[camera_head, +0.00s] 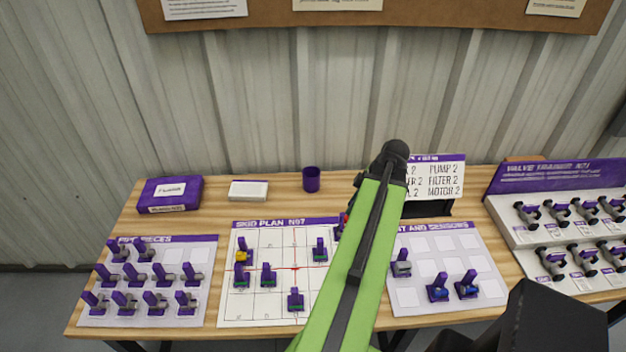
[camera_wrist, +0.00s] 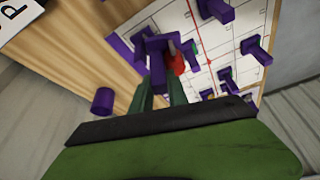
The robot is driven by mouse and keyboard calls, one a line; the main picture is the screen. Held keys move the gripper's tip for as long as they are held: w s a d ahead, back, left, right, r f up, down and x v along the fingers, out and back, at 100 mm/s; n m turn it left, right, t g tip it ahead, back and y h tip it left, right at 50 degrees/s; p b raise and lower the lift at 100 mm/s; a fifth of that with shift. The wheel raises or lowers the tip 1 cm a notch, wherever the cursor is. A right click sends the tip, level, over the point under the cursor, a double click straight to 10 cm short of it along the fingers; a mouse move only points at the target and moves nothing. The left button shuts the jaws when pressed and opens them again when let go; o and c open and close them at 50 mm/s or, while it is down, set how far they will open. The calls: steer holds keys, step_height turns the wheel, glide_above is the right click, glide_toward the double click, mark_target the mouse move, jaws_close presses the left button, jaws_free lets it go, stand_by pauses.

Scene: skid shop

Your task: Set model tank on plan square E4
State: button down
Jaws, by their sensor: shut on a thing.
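My gripper (camera_wrist: 162,90) has its dark green fingers shut on a purple-handled piece, the model tank (camera_wrist: 152,47), seen in the wrist view. A red part shows beside its purple handle. In the head view my green arm hides most of the gripper, and only a bit of purple and red (camera_head: 341,226) shows at its left edge. The plan board (camera_head: 234,303), titled SKID PLAN, lies on the bench left of my arm. It also shows in the wrist view (camera_wrist: 222,45). Its right side is hidden by my arm, and I cannot read the label of square E4.
Several purple-handled pieces stand on the plan, among them a yellow one (camera_head: 242,256). A board of grey pieces (camera_head: 207,250) lies left, a sensor board (camera_head: 408,299) right. A purple cup (camera_head: 311,179), a box (camera_head: 170,194) and a sign (camera_head: 437,178) stand behind.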

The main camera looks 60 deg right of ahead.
steer(key=w+a+r+n+y+p, duration=0.15)
steer(key=w+r+n+p, duration=0.3)
steer(key=w, duration=0.75)
steer(key=shift+m+g, duration=0.4)
steer(key=shift+m, duration=0.05)
steer(key=f+b, duration=0.5)
steer(key=shift+s+a, duration=0.25)
steer(key=shift+s, duration=0.1)
steer(key=shift+r, duration=0.1)
steer(key=shift+f+b, duration=2.7)
steer(key=shift+f, duration=0.1)
steer(key=shift+f+b, duration=1.75)
